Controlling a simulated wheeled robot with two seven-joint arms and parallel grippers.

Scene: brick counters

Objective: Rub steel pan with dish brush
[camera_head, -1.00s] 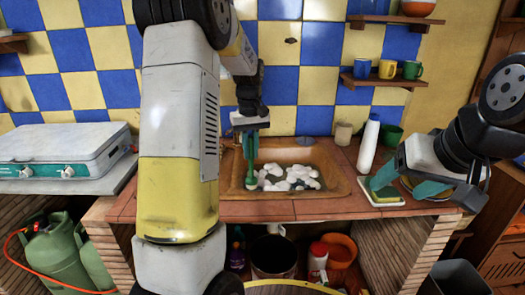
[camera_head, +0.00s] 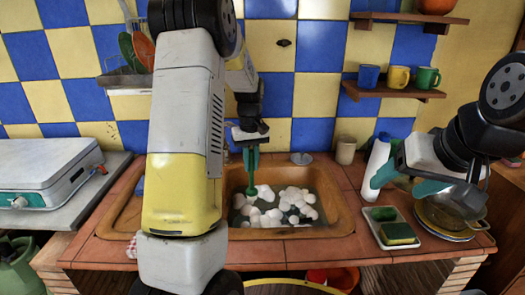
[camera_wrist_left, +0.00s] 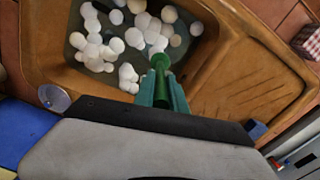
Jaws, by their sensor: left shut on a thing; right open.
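My left gripper (camera_head: 250,150) is shut on a green dish brush (camera_head: 251,178) and holds it pointing down over the sink, at the left edge of the white foam. The brush also shows in the left wrist view (camera_wrist_left: 161,64), between the teal fingers; whether its head touches anything is unclear. My right gripper (camera_head: 408,181) is open and empty above the counter at the right. A metallic round vessel (camera_head: 452,213), possibly the steel pan, rests on stacked plates right of and below it, partly hidden by the gripper.
The brown sink (camera_head: 335,212) holds several white foam balls (camera_head: 290,203). A tray (camera_head: 405,242) with two green-topped sponges lies right of it. A white bottle (camera_head: 376,160) and a beige cup (camera_head: 345,150) stand behind. A grey stove (camera_head: 45,165) is at the left.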

